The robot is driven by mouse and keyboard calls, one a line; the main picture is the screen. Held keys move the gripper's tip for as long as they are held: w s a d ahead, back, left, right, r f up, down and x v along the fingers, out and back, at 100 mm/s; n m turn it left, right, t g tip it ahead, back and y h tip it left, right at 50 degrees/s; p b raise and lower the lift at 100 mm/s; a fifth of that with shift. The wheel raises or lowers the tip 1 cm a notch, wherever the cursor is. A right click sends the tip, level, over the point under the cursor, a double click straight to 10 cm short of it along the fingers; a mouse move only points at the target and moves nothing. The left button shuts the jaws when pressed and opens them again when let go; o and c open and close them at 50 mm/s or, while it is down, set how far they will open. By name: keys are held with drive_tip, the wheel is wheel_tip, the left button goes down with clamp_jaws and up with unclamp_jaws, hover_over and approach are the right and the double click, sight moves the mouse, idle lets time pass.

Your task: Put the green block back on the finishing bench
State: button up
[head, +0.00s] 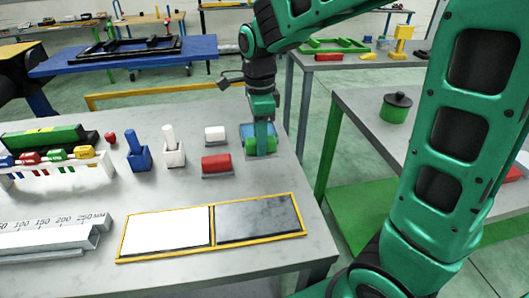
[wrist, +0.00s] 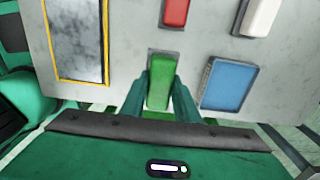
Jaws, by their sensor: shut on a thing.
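The green block (head: 265,147) is between the fingers of my gripper (head: 262,136), near the right edge of a pale grey bench (head: 150,196). In the wrist view the green block (wrist: 159,84) lies lengthwise between both fingers of my gripper (wrist: 161,76), which is shut on it. A grey plate shows under or just around the block; I cannot tell whether the block rests on it. No label shows which bench is the finishing bench.
A blue pad (wrist: 228,85) lies close beside the block. A red block (head: 216,163) and a white block (head: 214,133) sit to its left. A yellow-framed tray (head: 259,219) lies in front. Another grey bench (head: 362,112) with a green lidded pot (head: 396,109) stands right, across a gap.

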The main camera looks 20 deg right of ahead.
drive_tip(key=shift+w+d+f, duration=0.2)
drive_tip(key=shift+d+f, duration=0.15)
drive_tip(key=shift+d, duration=0.15)
drive_tip(key=shift+w+d+f, duration=0.15)
drive_tip(key=shift+d+f, duration=0.2)
drive_tip(key=shift+d, duration=0.15)
drive_tip(key=shift+f, duration=1.9)
drive_tip(key=o, duration=0.9)
drive_tip(key=shift+f, duration=0.1)
drive_tip(key=shift+o, duration=0.2)
